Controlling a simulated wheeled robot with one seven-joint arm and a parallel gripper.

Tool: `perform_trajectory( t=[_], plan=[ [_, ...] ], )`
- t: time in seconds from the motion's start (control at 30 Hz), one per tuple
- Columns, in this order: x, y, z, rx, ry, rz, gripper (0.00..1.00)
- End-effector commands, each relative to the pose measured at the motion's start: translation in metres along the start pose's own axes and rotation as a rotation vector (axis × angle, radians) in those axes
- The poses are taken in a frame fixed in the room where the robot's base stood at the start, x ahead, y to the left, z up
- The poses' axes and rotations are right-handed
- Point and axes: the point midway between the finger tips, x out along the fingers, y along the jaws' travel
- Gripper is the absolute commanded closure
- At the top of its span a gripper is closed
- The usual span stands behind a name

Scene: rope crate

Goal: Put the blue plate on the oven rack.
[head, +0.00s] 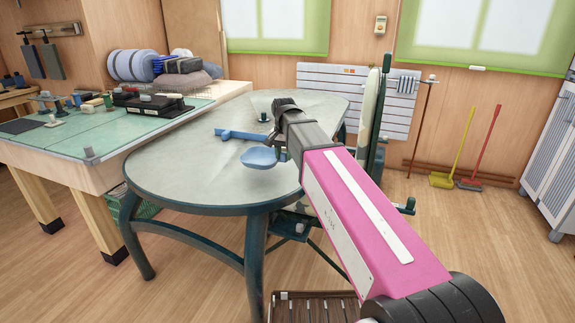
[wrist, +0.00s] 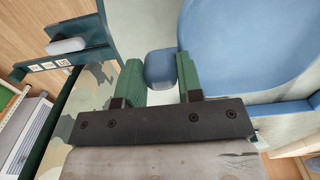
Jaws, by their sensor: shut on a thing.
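The blue plate (head: 259,158) shows in the head view as a shallow blue disc at the tip of my arm, over the near right part of the oval table. In the wrist view the plate (wrist: 250,45) fills the upper right. My gripper (wrist: 160,80) has green fingers closed around a small rounded blue piece at the plate's left side. This piece looks like part of the plate; the right finger hides the join.
The oval table (head: 170,192) is mostly clear, with a blue T-shaped object (head: 240,134) behind the plate. A glass-topped bench (head: 60,145) with small items stands left. A slatted crate (head: 312,297) sits low in front.

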Motion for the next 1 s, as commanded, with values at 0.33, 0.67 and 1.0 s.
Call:
perform_trajectory(
  t=[0.33, 0.67, 1.0],
  plan=[
    [0.023, 0.007, -0.037, 0.001, 0.000, 0.000, 0.99],
    [0.055, 0.007, -0.036, 0.000, -0.001, 0.001, 0.99],
    [0.059, 0.007, -0.036, 0.000, 0.000, 0.000, 0.99]
  ],
)
